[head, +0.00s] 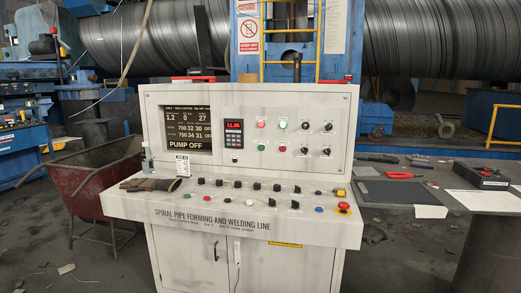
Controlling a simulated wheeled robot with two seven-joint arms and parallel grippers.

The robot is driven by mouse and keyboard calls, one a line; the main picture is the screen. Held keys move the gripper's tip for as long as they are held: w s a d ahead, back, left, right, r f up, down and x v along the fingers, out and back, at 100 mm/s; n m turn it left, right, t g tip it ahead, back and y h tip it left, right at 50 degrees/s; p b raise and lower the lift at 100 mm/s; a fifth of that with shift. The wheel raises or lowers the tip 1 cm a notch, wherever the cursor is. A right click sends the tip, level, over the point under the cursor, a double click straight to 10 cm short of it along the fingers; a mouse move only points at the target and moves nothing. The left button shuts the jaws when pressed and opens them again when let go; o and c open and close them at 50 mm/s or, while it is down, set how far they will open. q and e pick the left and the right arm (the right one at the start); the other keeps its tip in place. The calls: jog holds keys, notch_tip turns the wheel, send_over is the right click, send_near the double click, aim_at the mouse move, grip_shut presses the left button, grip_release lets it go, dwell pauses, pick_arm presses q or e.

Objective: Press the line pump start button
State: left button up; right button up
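The control console (160,218) stands in the middle of the head view, lettered "SPIRAL PIPE FORMING AND WELDING LINE". Its screen (187,129) reads "PUMP OFF". The sloped desk has a further green button (186,195), several black knobs, a blue button (319,209) and a red mushroom button (344,207). Button labels are too small to read, so I cannot tell which is the line pump start. Neither gripper is in view.
Gloves (150,184) and a small bottle (147,160) lie at the desk's left end. A rusty wheelbarrow (98,184) stands left. A side table (405,191) with red-handled pliers (403,175) stands right. Large steel pipe (440,38) runs behind. The space over the desk's middle is clear.

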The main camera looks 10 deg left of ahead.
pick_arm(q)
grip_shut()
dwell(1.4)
